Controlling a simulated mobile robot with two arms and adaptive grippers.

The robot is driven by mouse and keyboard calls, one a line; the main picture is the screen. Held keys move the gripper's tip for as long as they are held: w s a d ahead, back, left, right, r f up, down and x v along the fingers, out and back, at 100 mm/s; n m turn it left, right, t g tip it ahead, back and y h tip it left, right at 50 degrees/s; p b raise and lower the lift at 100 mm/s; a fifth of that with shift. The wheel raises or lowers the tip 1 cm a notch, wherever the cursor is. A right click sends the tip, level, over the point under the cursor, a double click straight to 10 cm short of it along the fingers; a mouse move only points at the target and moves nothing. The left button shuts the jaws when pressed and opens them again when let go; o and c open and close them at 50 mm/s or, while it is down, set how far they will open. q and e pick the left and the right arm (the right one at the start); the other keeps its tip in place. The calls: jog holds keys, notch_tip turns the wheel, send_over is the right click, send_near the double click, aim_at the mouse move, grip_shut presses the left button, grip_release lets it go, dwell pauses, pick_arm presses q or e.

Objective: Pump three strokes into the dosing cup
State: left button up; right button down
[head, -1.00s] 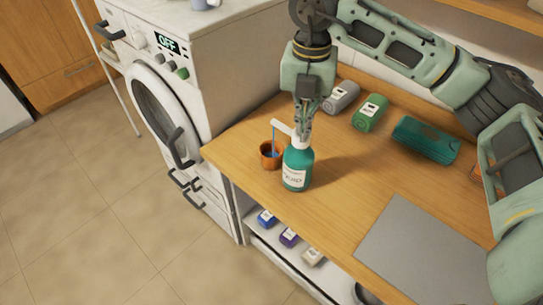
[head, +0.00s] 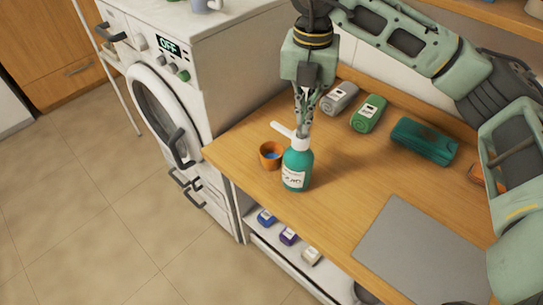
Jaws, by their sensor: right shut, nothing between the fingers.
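A teal pump bottle (head: 297,168) with a white label and white pump head stands upright on the wooden counter. Its white nozzle (head: 281,130) points left, over the orange-brown dosing cup (head: 267,160). Some blue liquid shows inside the cup. My right gripper (head: 303,132) is shut and points down at the pump head from directly above. Its fingertips overlap the top of the pump, and I cannot tell whether they touch it. My left gripper is not in view.
Grey (head: 340,98) and green (head: 369,113) rolled items and a teal case (head: 424,141) lie behind, to the right. A grey mat (head: 422,252) lies at the front right. A washing machine (head: 160,110) stands left. Small boxes (head: 288,236) sit on the lower shelf (head: 290,262).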

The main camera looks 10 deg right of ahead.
jog(key=shift+r, duration=0.1)
notch_tip(320, 180, up, 6)
jog(key=p, duration=0.3)
dwell(0.5)
dwell(0.4)
